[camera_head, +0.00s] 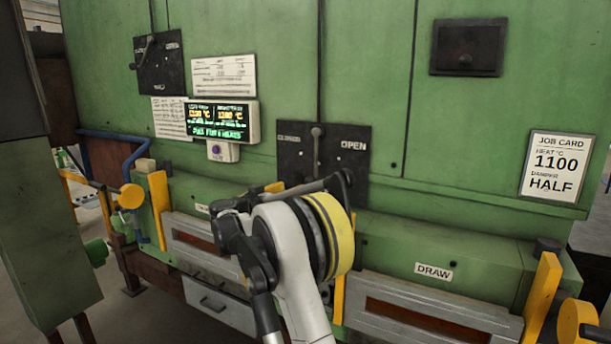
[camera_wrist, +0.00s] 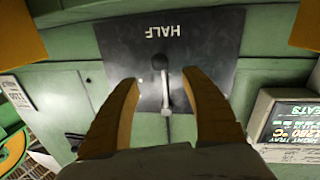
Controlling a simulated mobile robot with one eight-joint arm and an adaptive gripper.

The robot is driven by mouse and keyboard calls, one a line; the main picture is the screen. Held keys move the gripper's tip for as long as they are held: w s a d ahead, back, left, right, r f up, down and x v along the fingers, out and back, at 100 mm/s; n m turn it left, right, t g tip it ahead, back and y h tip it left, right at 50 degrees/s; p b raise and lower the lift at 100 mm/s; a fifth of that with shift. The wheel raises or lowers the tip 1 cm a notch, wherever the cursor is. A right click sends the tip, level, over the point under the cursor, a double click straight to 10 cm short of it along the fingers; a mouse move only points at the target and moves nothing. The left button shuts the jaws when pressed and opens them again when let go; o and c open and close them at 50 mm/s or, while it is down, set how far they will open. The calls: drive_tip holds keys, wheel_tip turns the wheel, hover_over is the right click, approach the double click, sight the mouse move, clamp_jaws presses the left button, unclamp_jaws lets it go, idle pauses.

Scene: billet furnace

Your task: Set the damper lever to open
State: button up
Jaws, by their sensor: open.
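The damper lever (camera_head: 317,150) stands about vertical on a black plate (camera_head: 353,163) marked CLOSED at left and OPEN at right. It points to neither side label. In the wrist view the lever (camera_wrist: 165,92) appears upside down on the black plate (camera_wrist: 215,55), with the word HALF at the plate's picture top. My gripper (camera_wrist: 160,78) is open, its two yellow fingers on either side of the lever. I see no clear finger contact. In the head view my arm hides the plate's lower part and the gripper's fingers cannot be made out.
A second lever plate (camera_head: 160,65) is at upper left. A display box (camera_head: 222,120) sticks out left of the damper plate. Yellow brackets (camera_head: 541,298) and drawers (camera_head: 430,310) lie below. The green wall right of the plate is mostly clear.

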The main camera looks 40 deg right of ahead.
sight(307, 181)
drive_tip(key=b+x, duration=0.1)
drive_tip(key=x, duration=0.9)
drive_tip(key=shift+d, duration=0.35)
clamp_jaws()
